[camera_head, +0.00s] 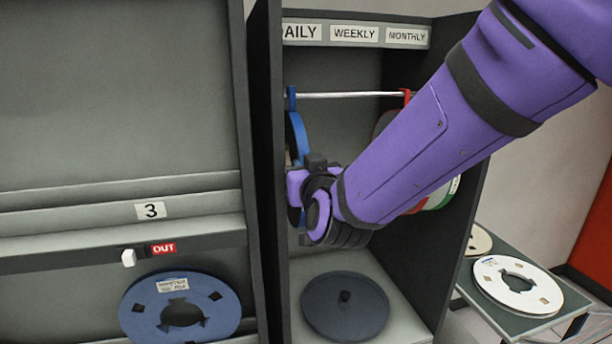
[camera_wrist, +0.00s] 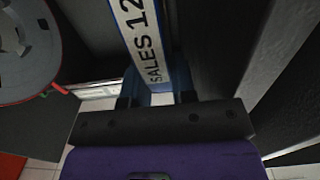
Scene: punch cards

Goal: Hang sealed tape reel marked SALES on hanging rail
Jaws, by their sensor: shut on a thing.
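The blue sealed tape reel (camera_head: 298,130) is upright and edge-on at the left of the cabinet bay. Its blue hook top is at the left end of the hanging rail (camera_head: 345,94); I cannot tell whether it bears on the rail. In the wrist view its white edge label (camera_wrist: 140,38) reads "SALES 12", with the rest cut off. My gripper (camera_head: 297,190) is shut on this reel, low on its rim. In the wrist view my gripper (camera_wrist: 158,92) has the rim between its fingers. My purple forearm hides part of the rail's right side.
A red-hooked reel (camera_head: 383,124) hangs at the rail's right, mostly behind my arm. Labels (camera_head: 354,34) above read WEEKLY, MONTHLY and a partly hidden "AILY". A dark disc (camera_head: 345,306) lies on the bay floor. The dark divider (camera_head: 268,170) stands close left. White reels (camera_head: 518,287) lie on a side table.

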